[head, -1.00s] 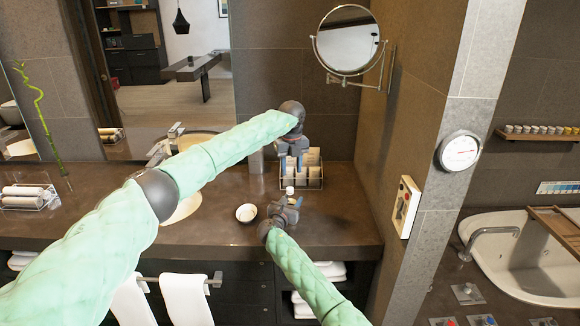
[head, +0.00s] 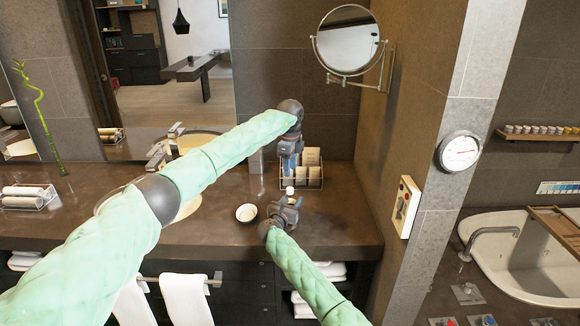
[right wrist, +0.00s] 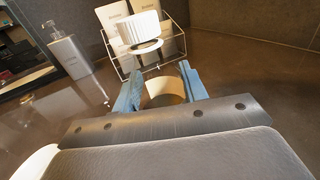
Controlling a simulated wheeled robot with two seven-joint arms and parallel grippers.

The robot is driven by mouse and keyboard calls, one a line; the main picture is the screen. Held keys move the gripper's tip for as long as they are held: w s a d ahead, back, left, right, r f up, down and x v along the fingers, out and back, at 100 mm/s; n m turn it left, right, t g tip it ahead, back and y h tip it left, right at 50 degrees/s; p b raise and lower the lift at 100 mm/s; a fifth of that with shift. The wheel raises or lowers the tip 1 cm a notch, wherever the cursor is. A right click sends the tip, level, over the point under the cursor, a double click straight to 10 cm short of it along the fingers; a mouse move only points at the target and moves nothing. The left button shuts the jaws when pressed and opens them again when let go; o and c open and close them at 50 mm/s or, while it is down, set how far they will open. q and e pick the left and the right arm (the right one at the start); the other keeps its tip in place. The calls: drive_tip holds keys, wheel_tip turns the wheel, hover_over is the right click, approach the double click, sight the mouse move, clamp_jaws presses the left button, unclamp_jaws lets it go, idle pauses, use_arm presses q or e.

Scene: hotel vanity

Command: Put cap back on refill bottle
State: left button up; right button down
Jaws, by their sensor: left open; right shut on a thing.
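My right gripper (head: 286,206) is low over the counter at the front of the rack, shut on the refill bottle. In the right wrist view, the tan side of the bottle (right wrist: 164,93) shows between the blue fingers. A white ribbed cap (right wrist: 139,30) with a pale ring under it appears above and beyond the fingers. In the head view, the cap (head: 290,190) is a small white spot just above my right gripper. Whether it touches the bottle's neck I cannot tell. My left gripper (head: 289,166) points down, open, above the cap. Much of the bottle is hidden.
A wire rack (head: 312,176) with cards stands close behind the grippers. A small bowl (head: 246,213) sits left of my right gripper. A soap dispenser (right wrist: 68,48) and the sink (head: 188,205) are farther left. The tiled wall (head: 400,130) bounds the counter at right.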

sight(290, 188)
use_arm(q)
drive_tip(key=shift+f, duration=0.15)
drive_tip(key=shift+f, duration=3.85)
